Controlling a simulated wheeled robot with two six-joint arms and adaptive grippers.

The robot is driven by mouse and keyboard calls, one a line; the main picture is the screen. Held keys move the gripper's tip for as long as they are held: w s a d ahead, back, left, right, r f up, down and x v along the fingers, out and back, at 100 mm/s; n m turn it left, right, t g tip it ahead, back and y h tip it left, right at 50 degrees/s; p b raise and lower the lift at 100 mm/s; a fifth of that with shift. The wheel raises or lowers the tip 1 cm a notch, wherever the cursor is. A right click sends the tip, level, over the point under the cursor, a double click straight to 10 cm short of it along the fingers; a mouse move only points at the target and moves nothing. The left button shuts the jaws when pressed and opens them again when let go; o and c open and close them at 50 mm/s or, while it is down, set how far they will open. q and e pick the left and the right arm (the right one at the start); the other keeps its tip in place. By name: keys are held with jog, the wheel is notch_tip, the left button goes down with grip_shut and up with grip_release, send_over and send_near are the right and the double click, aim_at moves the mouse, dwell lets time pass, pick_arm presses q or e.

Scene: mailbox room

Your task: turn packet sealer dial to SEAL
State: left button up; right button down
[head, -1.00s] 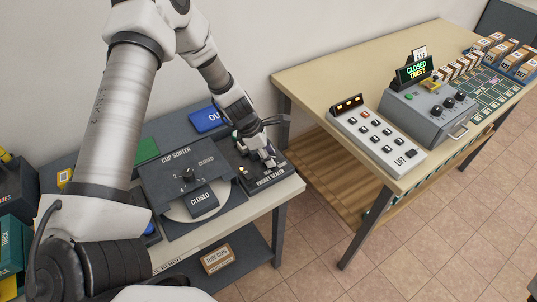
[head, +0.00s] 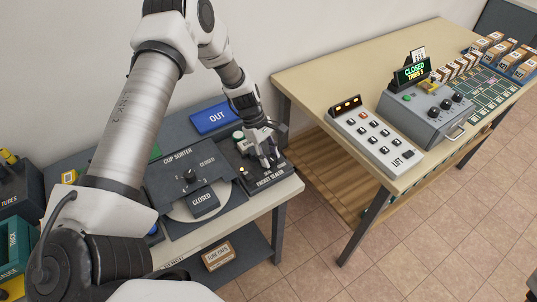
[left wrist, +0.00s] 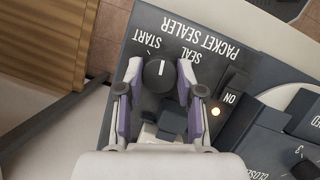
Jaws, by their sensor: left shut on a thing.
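The packet sealer (head: 248,182) is a dark box at the right end of the near table. It shows close up in the left wrist view (left wrist: 215,52), with labels START and SEAL by a round dark dial (left wrist: 158,78). The dial's white line points up in that view, between the two labels; I cannot tell its exact setting. My left gripper (head: 267,162) is over the sealer, shut on the dial, with one purple-sided finger on each side of it. In the head view the fingers hide the dial. My right gripper is not in view.
A wooden table (head: 330,80) with a lift panel (head: 375,140) is to the right, across a gap.

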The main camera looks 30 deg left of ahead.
pick_arm(q)
jog(key=m+g, duration=0.1)
jog(key=m, duration=0.1)
jog(key=m+g+b, duration=0.1)
jog(key=m, duration=0.2)
jog(key=shift+s+d+f, duration=0.1)
jog(key=shift+f, duration=0.05)
jog(key=shift+m, duration=0.4)
jog(key=o, duration=1.2)
jog(key=shift+c, duration=0.2)
jog(key=shift+r, duration=0.2)
jog(key=v, duration=1.1)
jog(key=shift+w+r, duration=0.35)
jog(key=shift+r, duration=0.05)
